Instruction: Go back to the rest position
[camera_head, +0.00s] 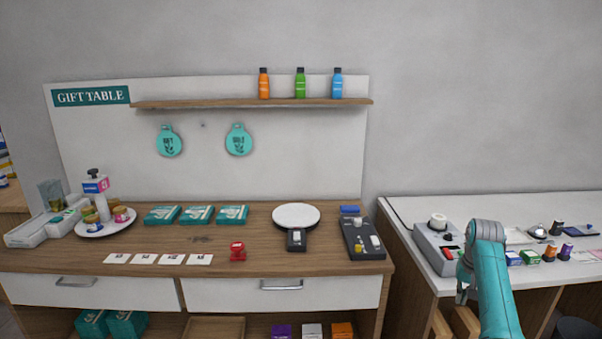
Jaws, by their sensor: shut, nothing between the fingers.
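My arm, teal with grey joints, rises at the lower right in front of the white counter (408,213). My gripper (462,292) hangs at the left side of the arm, low in front of that counter's front edge. It is small in the picture and partly hidden by my arm. It is shut and holds nothing. It is apart from the things on both counters.
Left is the wooden gift table (330,238) with a round white plate (296,215), teal boxes (197,215), a red stamp-like item (237,251) and a dark tray (361,240). A grey device (438,243) and small goods stand on the right counter. A gap separates the counters.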

